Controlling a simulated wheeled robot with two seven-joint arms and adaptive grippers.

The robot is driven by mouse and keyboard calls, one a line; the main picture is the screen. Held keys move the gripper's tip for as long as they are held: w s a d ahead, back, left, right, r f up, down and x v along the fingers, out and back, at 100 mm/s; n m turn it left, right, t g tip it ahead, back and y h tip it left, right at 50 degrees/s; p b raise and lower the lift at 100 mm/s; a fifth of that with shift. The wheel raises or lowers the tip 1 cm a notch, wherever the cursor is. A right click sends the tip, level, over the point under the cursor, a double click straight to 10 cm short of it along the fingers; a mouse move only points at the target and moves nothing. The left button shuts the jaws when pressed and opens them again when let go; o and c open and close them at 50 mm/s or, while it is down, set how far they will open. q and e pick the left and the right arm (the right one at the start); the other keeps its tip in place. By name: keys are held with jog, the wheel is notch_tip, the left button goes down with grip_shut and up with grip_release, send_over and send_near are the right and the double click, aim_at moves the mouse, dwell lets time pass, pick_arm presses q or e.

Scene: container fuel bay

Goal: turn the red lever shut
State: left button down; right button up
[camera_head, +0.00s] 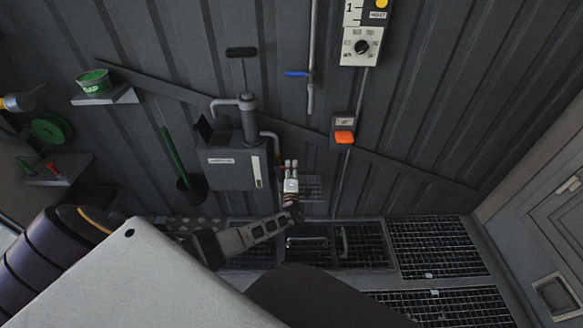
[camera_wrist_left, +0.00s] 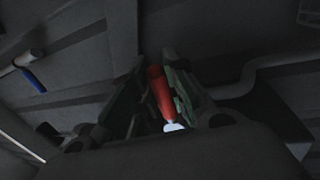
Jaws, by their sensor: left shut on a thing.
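The red lever (camera_wrist_left: 160,92) sits between the two fingers of my left gripper (camera_wrist_left: 156,98) in the left wrist view, its red grip running lengthwise between them. In the head view my left gripper (camera_head: 291,166) is at the wall, just right of the dark tank with a pipe, and shut on the lever. There the gripper hides most of the lever, with only a small trace of red at its left side. The lever's valve body is hidden. My right gripper is in neither view.
A dark grey tank (camera_head: 228,172) with a pump handle stands left of the gripper. A blue lever (camera_head: 296,73) is on a vertical pipe above. A box with an orange switch (camera_head: 344,137) is to the right. Floor gratings (camera_head: 436,246) lie below.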

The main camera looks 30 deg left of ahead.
pick_arm(q)
jog(key=shift+a+r, duration=0.1)
jog(key=shift+a, duration=0.05)
jog(key=c, duration=1.7)
grip_release()
jog(key=shift+v, duration=6.05)
